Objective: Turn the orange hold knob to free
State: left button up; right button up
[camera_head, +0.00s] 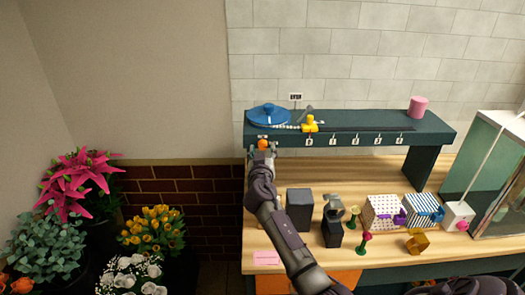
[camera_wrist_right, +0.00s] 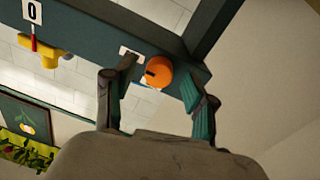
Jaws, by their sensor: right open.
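The orange hold knob (camera_head: 263,144) sits on the front face of the dark green shelf, near its left end. In the right wrist view the orange knob (camera_wrist_right: 159,71) is round with a dark mark on its left side. My right gripper (camera_wrist_right: 158,92) is open, with one finger on each side of the knob and visible gaps to it. In the head view my right gripper (camera_head: 262,155) is at the knob and partly covers the shelf's left end. I cannot read the knob's setting. My left gripper is not in view.
The dark green shelf (camera_head: 375,122) carries a blue disc (camera_head: 268,114), a yellow slider (camera_head: 310,124) and a pink cylinder (camera_head: 418,106). Boxes, including a striped one (camera_head: 423,208), stand on the wooden counter (camera_head: 385,248) below. Flowers (camera_head: 155,228) stand at left.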

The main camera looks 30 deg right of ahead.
grip_shut()
jog(key=n+b, duration=0.2)
jog(key=n, duration=0.1)
jog(key=shift+f, duration=0.1)
jog(key=n+b, duration=0.1)
jog(key=n, duration=0.3)
jog(key=shift+s, duration=0.1)
jog(key=n, duration=0.2)
jog(key=shift+n+t, duration=0.3)
jog(key=shift+n, duration=0.1)
jog(key=n, duration=0.3)
jog(key=shift+d, duration=0.1)
jog(key=n+p, duration=0.1)
jog(key=n, duration=0.4)
jog(key=shift+n+t, duration=0.3)
jog(key=shift+n, duration=0.1)
jog(key=shift+y, duration=0.4)
